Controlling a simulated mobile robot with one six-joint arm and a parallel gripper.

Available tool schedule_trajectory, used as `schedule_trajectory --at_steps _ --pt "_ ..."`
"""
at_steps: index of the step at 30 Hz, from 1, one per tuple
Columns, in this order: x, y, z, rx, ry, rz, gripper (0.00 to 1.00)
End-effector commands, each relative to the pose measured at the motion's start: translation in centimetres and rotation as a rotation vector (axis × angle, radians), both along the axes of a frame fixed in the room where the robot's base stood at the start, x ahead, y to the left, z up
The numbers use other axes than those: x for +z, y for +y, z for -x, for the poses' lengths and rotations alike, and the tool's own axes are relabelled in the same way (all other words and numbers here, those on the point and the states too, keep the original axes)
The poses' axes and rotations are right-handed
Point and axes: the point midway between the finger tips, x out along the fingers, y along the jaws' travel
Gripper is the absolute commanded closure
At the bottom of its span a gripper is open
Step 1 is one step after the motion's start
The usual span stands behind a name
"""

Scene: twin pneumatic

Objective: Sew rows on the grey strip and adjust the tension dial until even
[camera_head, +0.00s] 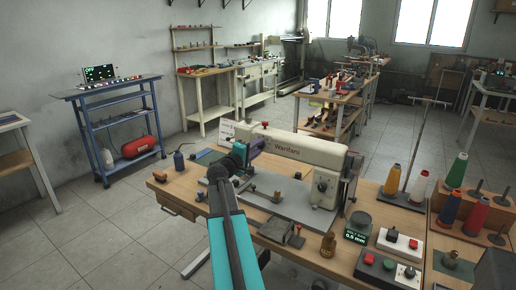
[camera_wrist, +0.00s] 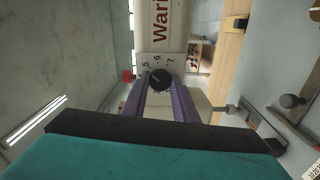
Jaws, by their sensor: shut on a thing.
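The white sewing machine (camera_head: 295,150) stands on the wooden table, with lettering along its arm. In the wrist view its black tension dial (camera_wrist: 160,78) sits on a pale plate marked 5, 6 and 7. My gripper (camera_head: 254,148) is at the machine's left end. In the wrist view its purple fingers are shut on the dial, one on each side. The head view does not show the dial clearly. I cannot tell the grey strip apart from the grey machine bed (camera_head: 290,200).
Floor is clear left of the table.

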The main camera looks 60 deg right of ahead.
Motion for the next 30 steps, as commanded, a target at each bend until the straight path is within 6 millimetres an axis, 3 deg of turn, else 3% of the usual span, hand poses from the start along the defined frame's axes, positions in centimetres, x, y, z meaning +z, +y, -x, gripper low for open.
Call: schedule_trajectory --at_steps 15,16,18,30 --pt "-0.01 -0.02 0.01 0.0 0.025 0.0 0.96" --pt "-0.01 -0.02 0.01 0.0 0.025 0.0 0.69" --pt "-0.01 -0.02 0.02 0.0 0.025 0.0 0.57" --pt "-0.02 0.15 0.02 0.0 0.024 0.0 0.55"
